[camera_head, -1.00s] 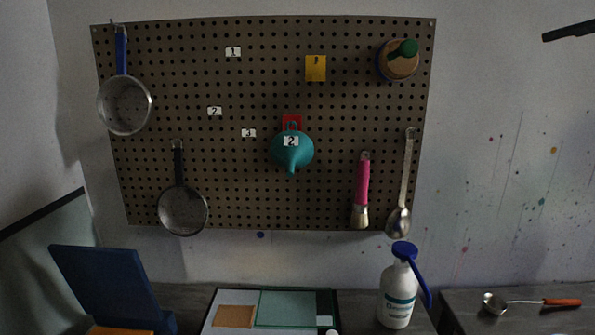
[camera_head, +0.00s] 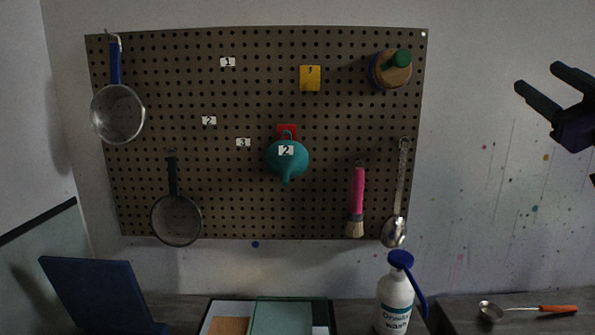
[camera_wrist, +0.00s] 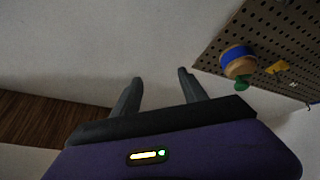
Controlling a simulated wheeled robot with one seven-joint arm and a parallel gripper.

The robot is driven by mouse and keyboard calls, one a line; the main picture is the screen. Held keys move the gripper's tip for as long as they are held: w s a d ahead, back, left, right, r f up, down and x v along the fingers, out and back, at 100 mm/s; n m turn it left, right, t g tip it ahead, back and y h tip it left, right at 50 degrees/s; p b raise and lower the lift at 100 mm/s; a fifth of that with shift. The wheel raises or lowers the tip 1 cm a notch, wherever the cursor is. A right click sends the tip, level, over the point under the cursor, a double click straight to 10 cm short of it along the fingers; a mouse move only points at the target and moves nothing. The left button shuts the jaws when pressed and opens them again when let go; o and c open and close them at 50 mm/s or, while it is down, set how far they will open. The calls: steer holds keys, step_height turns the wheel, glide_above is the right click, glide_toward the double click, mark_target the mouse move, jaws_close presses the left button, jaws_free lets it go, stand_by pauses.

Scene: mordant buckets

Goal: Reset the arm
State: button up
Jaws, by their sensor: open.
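My gripper (camera_head: 538,85) is at the upper right edge of the head view, in front of the bare wall right of the pegboard. Its two dark fingers are spread apart with nothing between them. In the wrist view my gripper (camera_wrist: 158,88) is also open and empty, with the pale wall beyond the fingers. The pegboard (camera_head: 250,100) hangs on the wall, apart from my gripper. Part of my arm is outside the head view.
A round wooden item with a green knob (camera_head: 391,69) hangs at the board's upper right. Pans, a teal funnel (camera_head: 287,158), a pink brush (camera_head: 357,200) and a spoon (camera_head: 394,230) hang there too.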

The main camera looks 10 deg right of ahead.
steer(key=s+a+f+m+h, duration=0.25)
steer(key=f+m+h, duration=0.5)
steer(key=f, duration=1.05)
steer(key=s+a+f+m+g, duration=0.1)
steer(key=s+a+f+m, duration=0.1)
steer(key=s+a+f, duration=0.4)
steer(key=s+a+f+m+g, duration=0.1)
steer(key=a+f+m, duration=0.2)
steer(key=f, duration=0.6)
steer(key=s+a+f+n+g+y, duration=0.2)
steer(key=s+a+f, duration=0.4)
steer(key=s, duration=0.4)
steer(key=s+a+f+n+g+y, duration=0.2)
steer(key=s+a+f, duration=0.4)
steer(key=s, duration=0.4)
steer(key=s+a+f+n+g+y, duration=0.2)
steer(key=s+a+f+y, duration=0.2)
steer(key=s+a+f, duration=0.3)
steer(key=s, duration=0.3)
steer(key=shift+s+a+g+y, duration=0.3)
steer(key=shift+y, duration=0.05)
